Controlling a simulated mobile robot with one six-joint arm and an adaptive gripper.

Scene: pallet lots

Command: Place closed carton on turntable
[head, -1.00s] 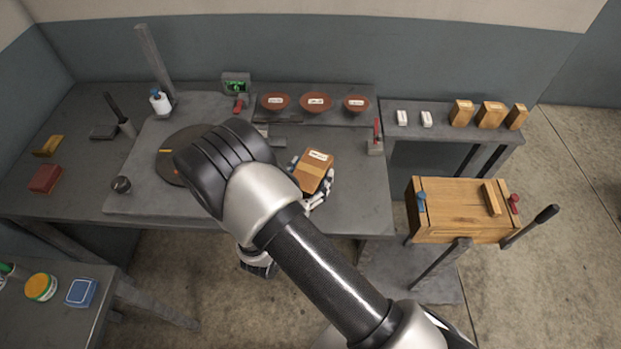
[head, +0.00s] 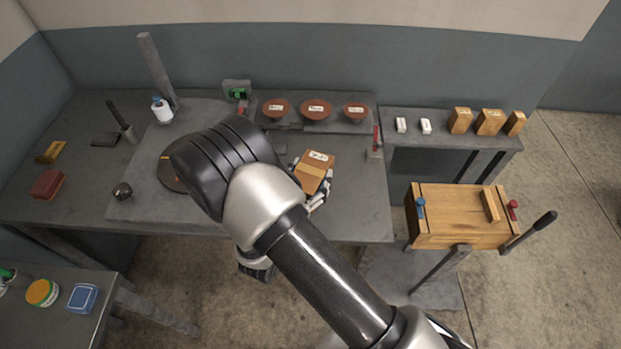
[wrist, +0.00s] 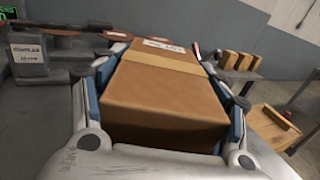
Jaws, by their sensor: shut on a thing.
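My gripper (head: 314,184) is shut on a brown closed carton (head: 316,169) with a tape strip and a white label on top. In the wrist view the carton (wrist: 165,100) sits between the two blue-padded fingers and fills the middle. The carton is over the front right part of the main table; I cannot tell its height above the top. The turntable (head: 168,178) is a dark round disc with an orange mark, left of my gripper. My arm hides much of its right side.
Three reddish round dishes (head: 316,109) with labels stand along the table's back. A post (head: 156,70), a white bottle (head: 162,110) and a dark ball-topped knob (head: 122,191) stand around the turntable. A wooden box (head: 462,217) with a crank is at the right.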

